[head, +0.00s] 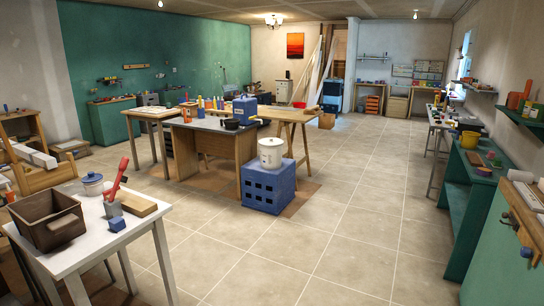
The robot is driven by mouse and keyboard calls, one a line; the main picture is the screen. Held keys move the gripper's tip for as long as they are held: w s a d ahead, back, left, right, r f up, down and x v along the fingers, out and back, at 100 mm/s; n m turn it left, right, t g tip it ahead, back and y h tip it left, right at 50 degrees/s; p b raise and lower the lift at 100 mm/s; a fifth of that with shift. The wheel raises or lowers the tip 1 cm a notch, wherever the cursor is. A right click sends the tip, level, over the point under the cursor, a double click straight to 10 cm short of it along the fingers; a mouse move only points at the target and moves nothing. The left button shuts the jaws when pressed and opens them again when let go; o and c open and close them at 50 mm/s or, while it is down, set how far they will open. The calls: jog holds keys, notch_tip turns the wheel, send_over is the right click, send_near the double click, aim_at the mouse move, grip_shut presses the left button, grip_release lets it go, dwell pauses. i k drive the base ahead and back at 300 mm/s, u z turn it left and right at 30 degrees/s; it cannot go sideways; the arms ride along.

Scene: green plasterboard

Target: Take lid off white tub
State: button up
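A white tub (270,155) stands upright on a blue crate (266,190) near the middle of the room. A pale lid (270,141) appears to sit on top of it; how it is fastened is too small to tell. My gripper and arm are not in view.
A dark-topped workbench (219,124) stands just behind and left of the crate. A white table (84,243) at front left holds a brown bin (46,222) and a small blue-lidded pot (93,186). Green benches (482,195) line the right. The tiled floor (345,215) between is clear.

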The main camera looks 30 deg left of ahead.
aim_at(271, 140)
jog(key=u, duration=0.35)
jog(key=i, duration=4.35)
